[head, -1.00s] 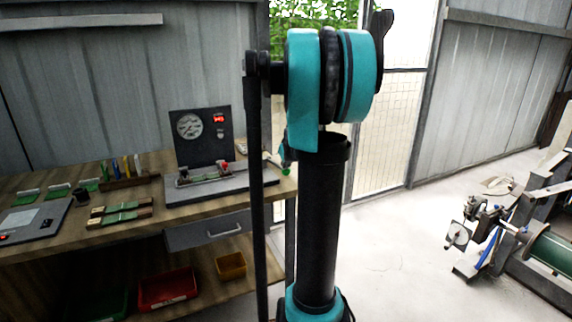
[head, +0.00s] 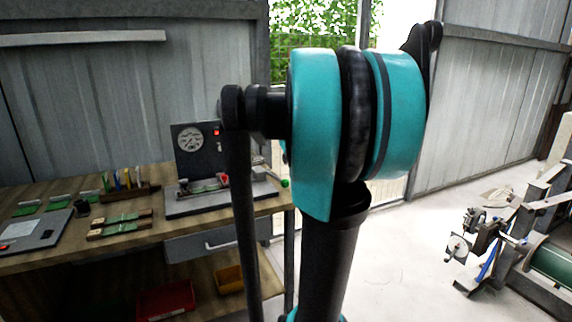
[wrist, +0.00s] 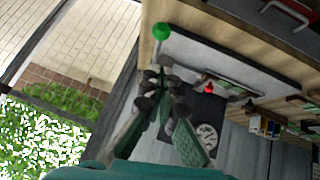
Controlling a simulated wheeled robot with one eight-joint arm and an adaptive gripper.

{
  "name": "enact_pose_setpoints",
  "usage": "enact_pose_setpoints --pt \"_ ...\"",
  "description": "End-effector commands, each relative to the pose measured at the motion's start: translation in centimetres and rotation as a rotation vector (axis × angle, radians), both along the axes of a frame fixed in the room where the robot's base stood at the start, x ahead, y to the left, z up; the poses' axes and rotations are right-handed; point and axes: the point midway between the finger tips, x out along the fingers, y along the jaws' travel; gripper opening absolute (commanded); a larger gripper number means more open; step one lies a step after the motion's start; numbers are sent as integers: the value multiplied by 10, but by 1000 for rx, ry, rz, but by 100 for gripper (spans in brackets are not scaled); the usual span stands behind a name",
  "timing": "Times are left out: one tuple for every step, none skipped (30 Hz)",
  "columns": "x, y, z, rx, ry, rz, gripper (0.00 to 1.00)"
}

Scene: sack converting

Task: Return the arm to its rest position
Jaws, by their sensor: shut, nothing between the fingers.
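My arm (head: 335,130), teal and black, stands large in the middle of the head view, its teal elbow joint raised in front of the bench and window. My gripper (wrist: 166,82) shows in the wrist view with its green-padded fingers drawn together at the tips, nothing held between them. The gripper cannot be made out in the head view, where the arm blocks part of the scene.
A wooden bench (head: 150,236) at left carries a gauge tester (head: 190,150), green samples (head: 120,224) and a grey device (head: 35,228). A drawer (head: 215,240) and red bin (head: 166,301) are below. A machine (head: 520,245) stands right; open floor (head: 400,250) lies between.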

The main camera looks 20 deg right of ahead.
Motion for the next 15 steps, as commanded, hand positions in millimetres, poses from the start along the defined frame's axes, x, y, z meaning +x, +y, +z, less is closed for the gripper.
enact_pose_setpoints --pt "-2 0 2 0 0 0 0" --pt "-3 0 3 0 0 0 0" --pt "-4 1 3 0 0 0 0" --pt "-4 1 4 0 0 0 0" --pt "-5 1 4 0 0 0 0" --pt "-5 1 4 0 0 0 0" --pt "-5 2 4 1 0 1 0" --pt "-6 3 2 3 2 1 0" --pt "-8 7 -2 7 6 1 0" --pt "-11 12 -6 12 10 2 0" --pt "-14 18 -12 18 17 4 0" --pt "-21 28 -24 30 29 6 0" --pt "-27 37 -34 39 40 7 0" --pt "-35 47 -45 50 53 6 0" --pt "-47 62 -62 66 73 7 0"
